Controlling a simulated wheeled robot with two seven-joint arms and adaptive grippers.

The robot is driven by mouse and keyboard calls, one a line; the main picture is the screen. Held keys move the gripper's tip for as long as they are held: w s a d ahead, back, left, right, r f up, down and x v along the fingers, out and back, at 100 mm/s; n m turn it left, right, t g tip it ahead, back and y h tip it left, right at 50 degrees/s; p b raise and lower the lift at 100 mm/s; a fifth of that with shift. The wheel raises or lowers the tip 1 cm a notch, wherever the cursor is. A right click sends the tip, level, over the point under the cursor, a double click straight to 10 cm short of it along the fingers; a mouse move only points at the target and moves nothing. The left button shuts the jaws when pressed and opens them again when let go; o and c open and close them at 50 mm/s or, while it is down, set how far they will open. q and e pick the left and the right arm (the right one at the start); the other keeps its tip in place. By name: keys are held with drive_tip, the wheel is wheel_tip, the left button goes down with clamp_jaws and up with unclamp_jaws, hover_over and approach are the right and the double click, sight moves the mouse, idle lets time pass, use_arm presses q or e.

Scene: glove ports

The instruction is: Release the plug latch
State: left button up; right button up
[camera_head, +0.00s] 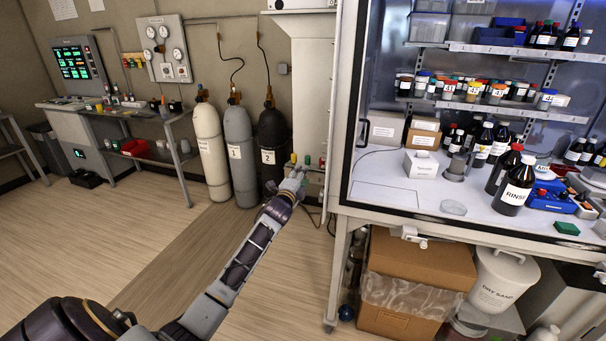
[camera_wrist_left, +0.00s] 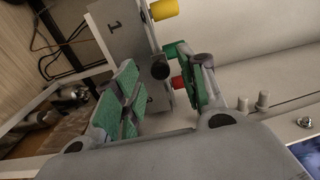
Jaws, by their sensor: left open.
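My left gripper (camera_head: 296,179) is at the left side of the glass-fronted enclosure, close to a small row of coloured knobs. In the left wrist view its jaws (camera_wrist_left: 153,68) are apart, with green pads on both fingers. A dark round knob end (camera_wrist_left: 160,71) shows between the fingers, in front of a grey plate marked 1 (camera_wrist_left: 122,32). No grip on it is visible. A yellow knob (camera_wrist_left: 165,9) is beyond the fingertips, and a red knob (camera_wrist_left: 178,83) is partly hidden by the right-hand finger. I cannot tell which part is the plug latch. My right gripper is not in view.
The enclosure frame (camera_head: 345,110) stands right of the gripper, with bottles inside. Three gas cylinders, the nearest black (camera_head: 274,146), stand left of it. A cardboard box (camera_head: 420,262) sits under the enclosure. The floor at left centre is clear.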

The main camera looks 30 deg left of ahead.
use_arm(q)
drive_tip(key=shift+x, duration=1.2)
drive_tip(key=shift+w+a, duration=0.1)
drive_tip(key=shift+w, duration=0.15)
clamp_jaws()
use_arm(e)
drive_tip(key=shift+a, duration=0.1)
